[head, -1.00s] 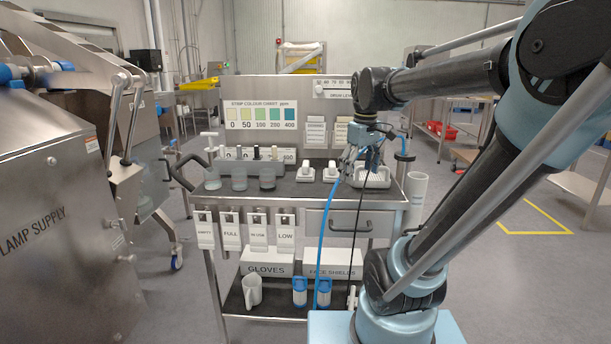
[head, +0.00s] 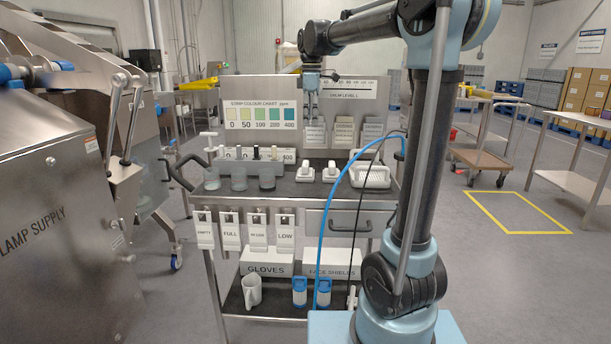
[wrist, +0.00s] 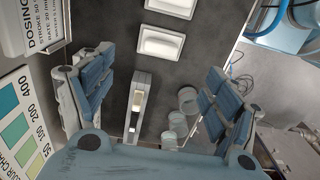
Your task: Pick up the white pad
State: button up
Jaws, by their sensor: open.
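I cannot tell for sure whether either is the white pad. My gripper (head: 311,108) is high above the cart, before the back panel, pointing down. In the wrist view its fingers (wrist: 155,85) are spread wide with nothing held, and the white items lie beyond the gap between them.
A white tray (head: 372,183) stands at the right of the cart top. The back panel (head: 300,90) rises behind. A blue hose (head: 340,190) hangs at the right.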

send_over(308, 162)
jog(key=d, duration=0.1)
notch_tip(308, 162, down, 11)
jog(key=shift+f, duration=0.15)
jog(key=shift+s+a+f, duration=0.1)
jog(key=shift+a+f, duration=0.05)
jog(key=shift+f, duration=0.75)
jog(key=shift+s+a+f, duration=0.1)
jog(key=shift+a+f, duration=0.05)
jog(key=shift+f, duration=0.8)
jog(key=shift+s+a+f, duration=0.1)
jog(key=shift+a+f, duration=0.05)
jog(key=shift+f, duration=0.75)
jog(key=c, duration=1.1)
